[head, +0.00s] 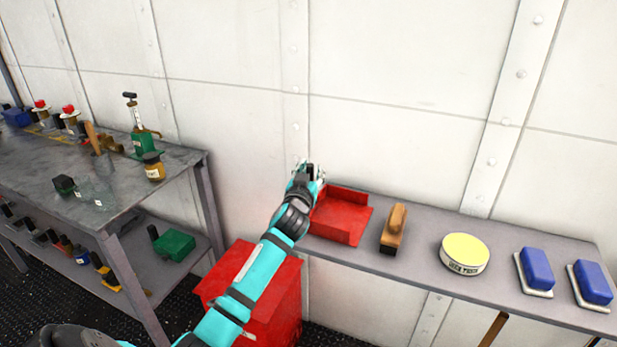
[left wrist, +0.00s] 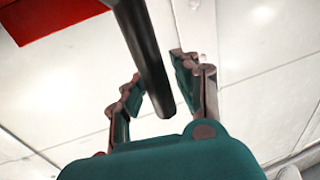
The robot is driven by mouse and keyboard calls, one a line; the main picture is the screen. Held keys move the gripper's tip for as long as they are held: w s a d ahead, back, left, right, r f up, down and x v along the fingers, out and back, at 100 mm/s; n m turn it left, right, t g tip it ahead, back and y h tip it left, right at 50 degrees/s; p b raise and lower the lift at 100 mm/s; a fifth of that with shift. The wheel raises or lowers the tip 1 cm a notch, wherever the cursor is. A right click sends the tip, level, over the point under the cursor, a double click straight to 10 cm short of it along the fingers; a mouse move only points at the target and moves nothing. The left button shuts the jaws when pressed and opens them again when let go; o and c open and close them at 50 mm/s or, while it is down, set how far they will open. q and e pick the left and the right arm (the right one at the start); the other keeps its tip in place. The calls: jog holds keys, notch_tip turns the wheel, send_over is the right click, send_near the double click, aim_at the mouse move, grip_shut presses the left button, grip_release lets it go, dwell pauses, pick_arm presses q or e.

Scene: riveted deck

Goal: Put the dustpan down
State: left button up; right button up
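The red dustpan (head: 343,217) lies on the left end of the narrow grey wall shelf (head: 420,258), and it appears to rest on it. Its red body also shows at the top left of the left wrist view (left wrist: 48,16). Its black handle (left wrist: 148,58) runs down between the fingers of my left gripper (left wrist: 158,85). The fingers are spread, with gaps showing on both sides of the handle. In the head view my left gripper (head: 309,172) is at the dustpan's back left, close to the wall. My right gripper is not in view.
A wooden-handled brush (head: 394,228), a round yellow-topped tin (head: 464,254) and two blue blocks (head: 537,269) stand to the right on the shelf. A red box (head: 262,290) is below. A cluttered metal table (head: 95,180) stands left.

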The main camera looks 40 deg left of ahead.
pick_arm(q)
jog(key=shift+s+d, duration=0.2)
jog(key=shift+s, duration=0.2)
jog(key=v, duration=1.1)
jog(key=shift+b, duration=0.35)
jog(key=shift+s, duration=0.1)
